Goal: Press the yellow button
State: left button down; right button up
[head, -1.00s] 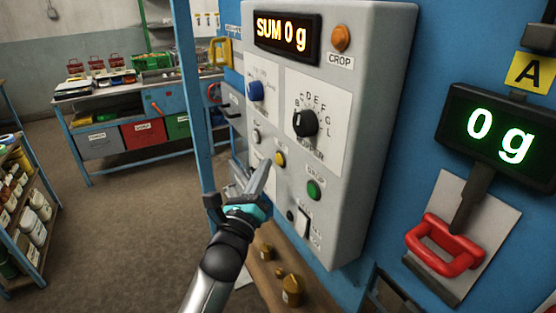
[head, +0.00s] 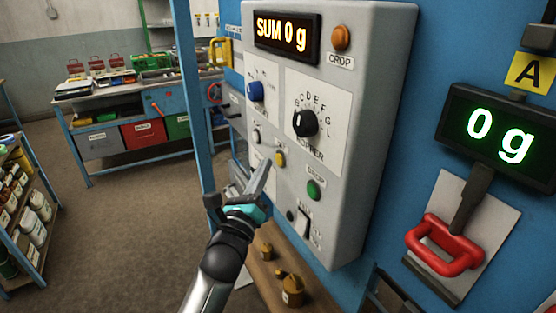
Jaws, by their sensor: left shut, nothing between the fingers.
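The yellow button (head: 280,160) is a small round button on the front of the grey control panel (head: 385,60), below the black knob and above left of the green button. My left gripper (head: 264,168) is shut and empty. Its tip points up at the panel, just left of and slightly below the yellow button in the head view. I cannot tell whether the tip touches the panel. The yellow button shows uncovered. My right gripper is not in view.
The panel also bears a blue knob (head: 256,91), a black knob (head: 305,123), a green button (head: 314,190), an orange lamp or button (head: 341,37) and a rocker switch (head: 305,223). A red handle (head: 443,245) hangs at right. Brass weights (head: 292,290) stand on a shelf below.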

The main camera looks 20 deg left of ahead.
pick_arm(q)
jog(key=shift+w, duration=0.1)
dwell(0.5)
jog(key=shift+w+d, duration=0.25)
jog(key=shift+d, duration=0.05)
jog(key=shift+w+d, duration=0.3)
dwell(0.7)
jog(key=shift+s+a, duration=0.1)
dwell(0.3)
jog(key=shift+s+a, duration=0.5)
jog(key=shift+s, duration=0.05)
jog(key=s+a, duration=0.1)
jog(key=s, duration=0.1)
jog(key=s+a+p, duration=0.1)
jog(key=a, duration=0.1)
jog(key=shift+s+a, duration=0.15)
jog(key=shift+s, duration=0.2)
